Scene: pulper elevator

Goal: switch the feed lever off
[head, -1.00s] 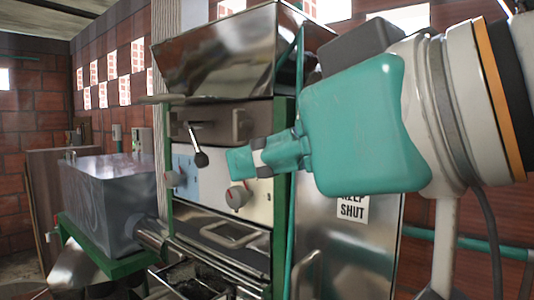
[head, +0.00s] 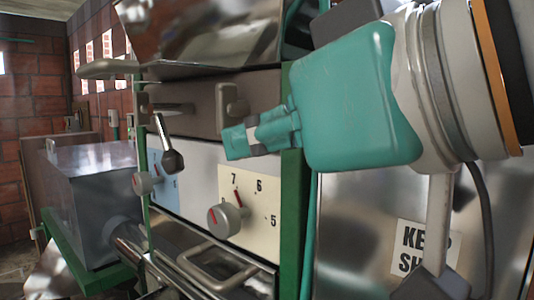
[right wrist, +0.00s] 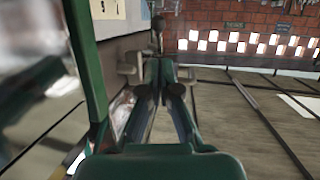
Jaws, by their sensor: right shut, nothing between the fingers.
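The feed lever (head: 167,147) is a metal rod with a dark knob, hanging down and tilted from a slot on the brown panel of the machine in the head view. The right wrist view shows what looks like its dark knob (right wrist: 157,24) beyond the fingertips. My right gripper (head: 232,141), teal, is shut and empty, to the right of the lever with a gap between them. In the right wrist view its fingers (right wrist: 163,72) lie close together and point toward the lever. My left gripper is not in view.
Below the lever are a small knob (head: 143,183) on a blue plate and a larger dial (head: 224,218) on a cream numbered plate. A bracket handle (head: 231,106) is close above my right fingers. A green post (head: 292,200) and a steel door (head: 350,220) stand at right.

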